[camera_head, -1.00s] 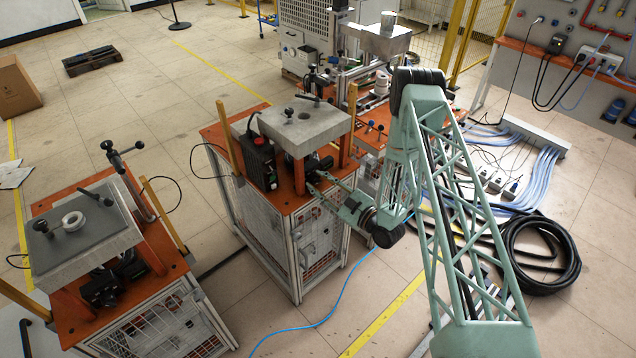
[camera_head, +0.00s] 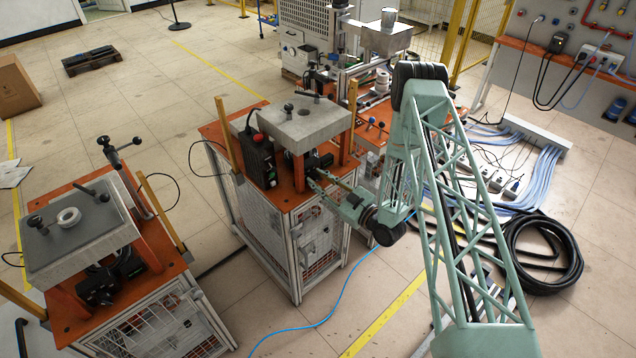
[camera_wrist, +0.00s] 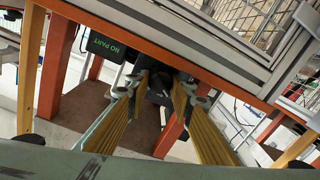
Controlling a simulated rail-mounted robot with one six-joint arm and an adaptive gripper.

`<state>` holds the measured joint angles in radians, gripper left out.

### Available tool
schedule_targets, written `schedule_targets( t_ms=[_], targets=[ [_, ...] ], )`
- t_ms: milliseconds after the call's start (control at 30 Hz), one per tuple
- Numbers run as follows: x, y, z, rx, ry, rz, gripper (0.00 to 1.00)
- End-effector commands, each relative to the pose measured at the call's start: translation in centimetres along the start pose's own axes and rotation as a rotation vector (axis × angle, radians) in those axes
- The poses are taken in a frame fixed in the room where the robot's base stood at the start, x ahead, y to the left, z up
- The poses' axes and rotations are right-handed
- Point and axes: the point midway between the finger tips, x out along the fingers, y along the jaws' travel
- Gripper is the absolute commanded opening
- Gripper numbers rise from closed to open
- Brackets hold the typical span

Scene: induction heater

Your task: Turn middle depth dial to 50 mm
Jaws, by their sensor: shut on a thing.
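The middle station's black dial assembly (camera_head: 318,160) sits under the grey plate, on the orange table top. My gripper (camera_head: 316,176) reaches in from the right, at the near edge of that station. In the wrist view my two yellow-padded fingers (camera_wrist: 156,100) are partly apart, with a dark dial part (camera_wrist: 158,86) between their tips. They are shut on this dark part, which is mostly in shadow. No scale or reading in millimetres can be made out.
The grey plate (camera_head: 304,121) overhangs the dial on orange posts. A black control box (camera_head: 261,160) stands to its left, and a small "NO PART" display (camera_wrist: 106,46) shows in the wrist view. A similar station (camera_head: 84,233) stands at left.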

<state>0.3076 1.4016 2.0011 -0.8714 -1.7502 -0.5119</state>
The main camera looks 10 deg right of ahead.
Motion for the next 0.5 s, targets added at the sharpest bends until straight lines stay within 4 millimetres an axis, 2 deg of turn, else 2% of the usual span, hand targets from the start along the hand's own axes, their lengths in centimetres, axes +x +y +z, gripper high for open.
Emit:
schedule_targets(
  t_ms=[500],
  targets=[
    [0.00,0.00,0.36,0.378,0.016,0.009,0.11]
  ],
)
